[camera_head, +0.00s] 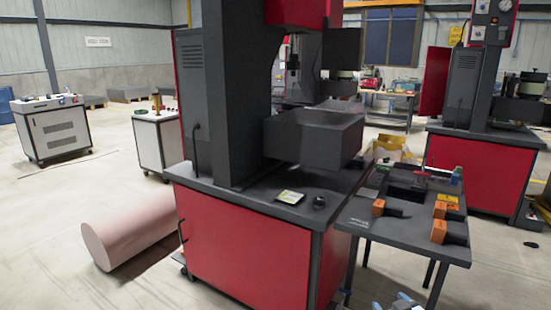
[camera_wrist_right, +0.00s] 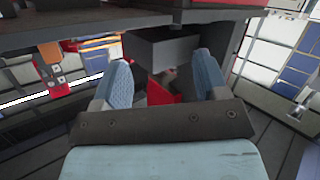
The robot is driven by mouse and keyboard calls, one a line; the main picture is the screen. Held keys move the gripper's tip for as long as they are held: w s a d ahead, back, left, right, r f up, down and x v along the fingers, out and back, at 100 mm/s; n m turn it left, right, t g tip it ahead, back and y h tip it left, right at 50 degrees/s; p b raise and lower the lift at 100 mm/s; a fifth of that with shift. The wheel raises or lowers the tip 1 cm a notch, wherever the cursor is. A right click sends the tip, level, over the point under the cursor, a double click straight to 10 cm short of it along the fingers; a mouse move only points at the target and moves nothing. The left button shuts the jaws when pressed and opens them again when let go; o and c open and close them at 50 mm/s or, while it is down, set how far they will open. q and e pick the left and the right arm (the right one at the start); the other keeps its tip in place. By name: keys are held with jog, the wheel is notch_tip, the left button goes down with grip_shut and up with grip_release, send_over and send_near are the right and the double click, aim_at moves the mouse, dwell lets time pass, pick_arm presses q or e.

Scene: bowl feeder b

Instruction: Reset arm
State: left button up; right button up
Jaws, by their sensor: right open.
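My right gripper (camera_head: 402,302) shows only as small light-blue parts at the bottom edge of the head view, in front of the grey side table. In the right wrist view its two blue fingers (camera_wrist_right: 161,68) stand wide apart, open, with nothing held between them. Beyond the fingers are a dark grey box-like part (camera_wrist_right: 162,48) and a red surface (camera_wrist_right: 158,92); I cannot tell how far off they are. My left gripper is in neither view.
A red and dark grey machine (camera_head: 250,245) fills the middle. To its right, a dark side table (camera_head: 380,226) holds orange and dark blocks. A large pale cylinder (camera_head: 130,232) lies on the floor at left. Open floor (camera_head: 45,255) shows at far left.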

pick_arm(q)
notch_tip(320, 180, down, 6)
jog(key=b, duration=0.5)
pick_arm(e)
jog(key=s+a+f+g+y, duration=0.15)
jog(key=s+a, duration=0.25)
jog(key=s, duration=0.6)
jog(key=s+a+f+m+y, duration=0.1)
jog(key=s+a+f, duration=0.3)
jog(key=s, duration=0.6)
jog(key=s+a+f+g+y, duration=0.1)
jog(key=s+a, duration=0.4)
jog(key=s, duration=0.4)
pick_arm(q)
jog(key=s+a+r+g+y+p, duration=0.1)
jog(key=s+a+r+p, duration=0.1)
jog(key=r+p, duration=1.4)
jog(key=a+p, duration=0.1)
jog(key=p, duration=1.4)
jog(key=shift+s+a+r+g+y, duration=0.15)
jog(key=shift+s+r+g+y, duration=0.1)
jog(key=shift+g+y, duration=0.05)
pick_arm(e)
jog(key=s+d+r+g+h, duration=0.1)
jog(key=s+d+r+h, duration=0.1)
jog(key=r, duration=1.4)
jog(key=shift+s+d+r, duration=0.35)
jog(key=shift+s+d, duration=0.05)
jog(key=shift+d, duration=0.1)
